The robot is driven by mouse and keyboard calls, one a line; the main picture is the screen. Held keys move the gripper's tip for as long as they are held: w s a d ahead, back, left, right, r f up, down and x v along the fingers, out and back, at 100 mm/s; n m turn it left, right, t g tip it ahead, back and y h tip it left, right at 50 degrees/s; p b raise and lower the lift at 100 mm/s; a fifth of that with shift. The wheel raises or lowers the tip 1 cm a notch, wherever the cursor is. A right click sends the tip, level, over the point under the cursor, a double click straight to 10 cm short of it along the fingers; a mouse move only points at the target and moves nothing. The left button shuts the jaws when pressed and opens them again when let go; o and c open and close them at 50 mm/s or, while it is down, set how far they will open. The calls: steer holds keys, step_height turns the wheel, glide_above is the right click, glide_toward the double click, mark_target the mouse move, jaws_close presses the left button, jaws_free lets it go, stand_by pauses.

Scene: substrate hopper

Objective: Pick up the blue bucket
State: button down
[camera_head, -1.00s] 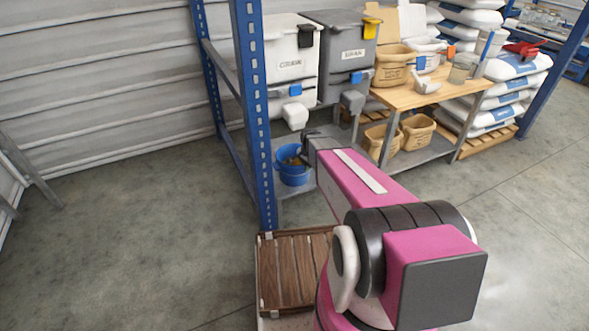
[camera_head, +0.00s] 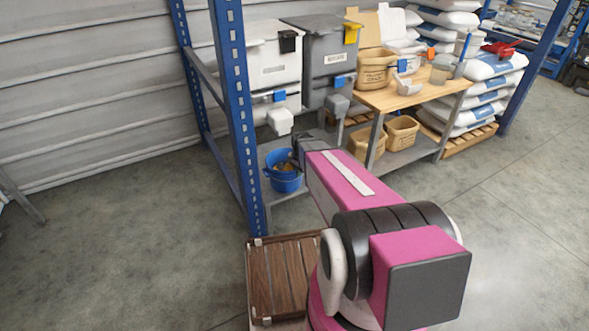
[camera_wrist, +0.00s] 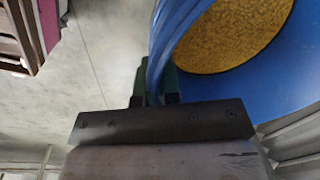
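The blue bucket (camera_head: 284,182) stands low beneath the white and grey bins, at the lower shelf beside the blue post. It holds yellow-brown grains. In the wrist view the bucket (camera_wrist: 279,82) fills the upper right, with its grains showing. My gripper (camera_wrist: 156,82) has its green fingers on either side of the bucket's rim and appears shut on it. In the head view my arm reaches to the bucket's right side, and the fingertips are mostly hidden. I see no clear gap between the bucket and the shelf.
A blue upright post (camera_head: 238,120) stands just left of the bucket. White (camera_head: 272,62) and grey (camera_head: 325,55) bins with spouts hang above it. A wooden table (camera_head: 400,98) with tan buckets is to the right. A slatted wooden crate (camera_head: 285,275) is in front.

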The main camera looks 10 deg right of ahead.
steer(key=s+d, duration=0.4)
steer(key=s, duration=0.9)
steer(key=shift+w+r, duration=0.1)
steer(key=shift+r, duration=0.05)
